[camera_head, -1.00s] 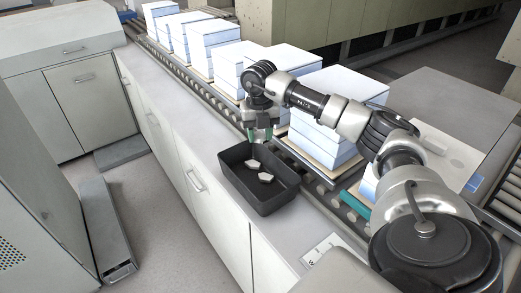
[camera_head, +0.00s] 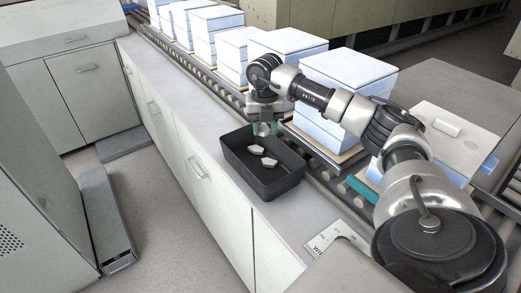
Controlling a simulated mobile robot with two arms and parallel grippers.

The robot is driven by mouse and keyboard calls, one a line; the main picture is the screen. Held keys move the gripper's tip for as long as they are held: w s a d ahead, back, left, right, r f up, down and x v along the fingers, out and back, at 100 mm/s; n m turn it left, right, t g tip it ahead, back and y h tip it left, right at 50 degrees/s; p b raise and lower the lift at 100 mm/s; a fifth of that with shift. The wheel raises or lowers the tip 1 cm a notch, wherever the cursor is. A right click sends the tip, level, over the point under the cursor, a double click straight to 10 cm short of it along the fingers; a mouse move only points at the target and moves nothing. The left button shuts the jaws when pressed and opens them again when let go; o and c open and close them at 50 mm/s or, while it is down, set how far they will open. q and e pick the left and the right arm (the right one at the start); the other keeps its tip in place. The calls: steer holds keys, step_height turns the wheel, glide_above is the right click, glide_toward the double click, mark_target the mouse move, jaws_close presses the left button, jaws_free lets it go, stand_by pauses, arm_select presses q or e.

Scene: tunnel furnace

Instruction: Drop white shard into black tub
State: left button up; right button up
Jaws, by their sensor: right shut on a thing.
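The black tub (camera_head: 238,172) stands on the light counter beside the roller conveyor, open at the top. Two white shards lie on its floor, one (camera_head: 255,150) nearer the back and one (camera_head: 269,162) closer to the middle. My right gripper (camera_head: 264,129) is over the far end of the tub, pointing down. It is shut on a small white piece, seemingly a white shard, mostly hidden between its greenish fingers. My left gripper is not in view.
White-and-blue block stacks (camera_head: 347,72) line the roller conveyor (camera_head: 205,82) behind the tub. A printed card (camera_head: 335,237) lies on the counter in front. The counter (camera_head: 190,118) left of the tub is clear.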

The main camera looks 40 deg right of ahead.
steer(key=o, duration=0.9)
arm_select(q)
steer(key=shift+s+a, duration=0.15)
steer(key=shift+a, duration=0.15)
arm_select(e)
steer(key=shift+o, duration=0.4)
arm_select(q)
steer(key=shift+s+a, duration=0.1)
arm_select(e)
steer(key=shift+r, duration=0.1)
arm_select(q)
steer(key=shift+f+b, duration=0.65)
arm_select(e)
step_height(320, 180, up, 11)
steer(key=shift+f, duration=0.25)
